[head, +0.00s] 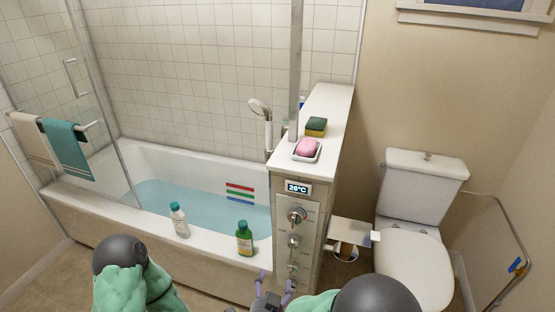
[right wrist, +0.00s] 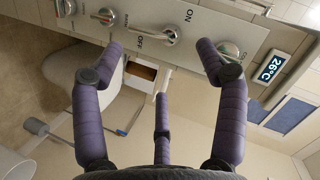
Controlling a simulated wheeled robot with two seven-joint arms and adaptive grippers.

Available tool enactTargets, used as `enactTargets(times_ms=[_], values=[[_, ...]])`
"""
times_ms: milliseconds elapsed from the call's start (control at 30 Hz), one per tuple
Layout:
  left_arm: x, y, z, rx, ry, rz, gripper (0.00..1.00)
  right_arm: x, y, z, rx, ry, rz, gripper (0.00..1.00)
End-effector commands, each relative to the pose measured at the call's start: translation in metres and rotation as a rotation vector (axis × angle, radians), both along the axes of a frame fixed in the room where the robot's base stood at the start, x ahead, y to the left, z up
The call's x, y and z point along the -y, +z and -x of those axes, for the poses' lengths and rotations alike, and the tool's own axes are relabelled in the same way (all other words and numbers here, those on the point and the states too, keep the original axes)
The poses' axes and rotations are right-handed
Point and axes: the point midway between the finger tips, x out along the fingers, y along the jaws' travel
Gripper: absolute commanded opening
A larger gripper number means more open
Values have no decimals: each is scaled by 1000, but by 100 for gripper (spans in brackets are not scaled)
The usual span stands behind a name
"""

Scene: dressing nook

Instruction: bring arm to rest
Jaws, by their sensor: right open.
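My right gripper (head: 272,291) shows at the bottom edge of the head view, low in front of the tub's end and beside the control panel (head: 296,228). In the right wrist view its purple fingers (right wrist: 161,55) are spread with nothing between them. That view also shows the panel, with a lever (right wrist: 158,37) between OFF and ON marks, round knobs and a 26°C display (right wrist: 271,67). I cannot tell whether a fingertip touches the panel. My left arm (head: 130,278) shows at the bottom left of the head view; its gripper is out of the picture.
The bathtub (head: 110,207) holds water. A white bottle (head: 179,220) and a green bottle (head: 244,239) stand on its front rim. Pink soap (head: 306,147) and a sponge (head: 316,127) lie on the ledge. A paper holder (head: 352,233) juts out near the toilet (head: 415,265).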

Motion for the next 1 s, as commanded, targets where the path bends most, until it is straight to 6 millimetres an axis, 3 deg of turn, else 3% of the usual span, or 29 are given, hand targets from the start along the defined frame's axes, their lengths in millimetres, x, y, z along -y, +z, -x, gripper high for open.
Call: enactTargets(times_ms=[100, 267, 467, 600, 800, 1000], values=[[0, 4, 0, 0, 0, 0, 66, 19, -46, -14, -166, 77, 64, 73], [0, 9, 0, 0, 0, 0, 66, 43, -108, -10, -391, 213, 120, 73], [0, 14, 0, 0, 0, 0, 66, 74, -179, 28, -673, 411, 140, 73], [0, 18, 0, 0, 0, 0, 66, 93, -218, 73, -852, 568, 119, 73], [0, 21, 0, 0, 0, 0, 66, 109, -246, 135, -1017, 762, 64, 73], [0, 22, 0, 0, 0, 0, 66, 113, -252, 162, -1072, 848, 36, 73]])
